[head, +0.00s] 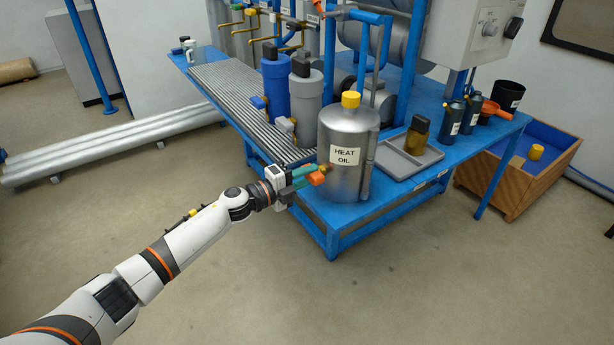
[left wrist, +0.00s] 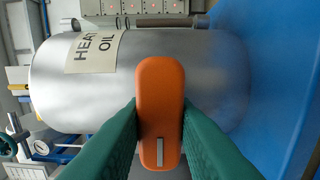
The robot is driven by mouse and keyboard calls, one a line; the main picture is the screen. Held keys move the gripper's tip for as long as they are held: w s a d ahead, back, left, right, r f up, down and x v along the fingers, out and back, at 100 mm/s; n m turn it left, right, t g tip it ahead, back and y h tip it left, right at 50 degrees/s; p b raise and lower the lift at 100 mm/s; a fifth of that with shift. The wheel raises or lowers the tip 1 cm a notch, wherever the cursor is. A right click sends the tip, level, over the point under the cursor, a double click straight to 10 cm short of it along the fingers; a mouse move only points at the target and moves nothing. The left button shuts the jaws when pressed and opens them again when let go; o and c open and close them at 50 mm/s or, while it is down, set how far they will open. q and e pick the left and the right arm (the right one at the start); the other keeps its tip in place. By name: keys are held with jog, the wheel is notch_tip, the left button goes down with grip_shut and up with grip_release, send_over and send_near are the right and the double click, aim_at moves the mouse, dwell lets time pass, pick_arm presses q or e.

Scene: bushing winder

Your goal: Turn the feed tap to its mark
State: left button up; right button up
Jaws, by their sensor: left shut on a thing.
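The orange tap handle (head: 317,178) is at the lower front of the silver HEAT OIL tank (head: 345,130). In the left wrist view the handle (left wrist: 160,85) is a long rounded bar, in line with the picture's vertical, with a short grey stripe on its near end. My left gripper (head: 306,177) has its green fingers on both sides of the handle and is shut on it. The tap body behind the handle is mostly hidden, and I cannot make out a mark on the tank. My right gripper is not in view.
Blue (head: 276,85) and grey (head: 306,100) canisters stand behind left. The floor in front is clear.

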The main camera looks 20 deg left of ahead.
pick_arm(q)
jog(key=shift+f, duration=0.1)
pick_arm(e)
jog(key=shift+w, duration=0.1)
pick_arm(q)
jog(key=o, duration=1)
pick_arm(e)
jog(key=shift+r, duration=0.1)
pick_arm(q)
jog(key=p+v, duration=0.1)
jog(key=v, duration=1.1)
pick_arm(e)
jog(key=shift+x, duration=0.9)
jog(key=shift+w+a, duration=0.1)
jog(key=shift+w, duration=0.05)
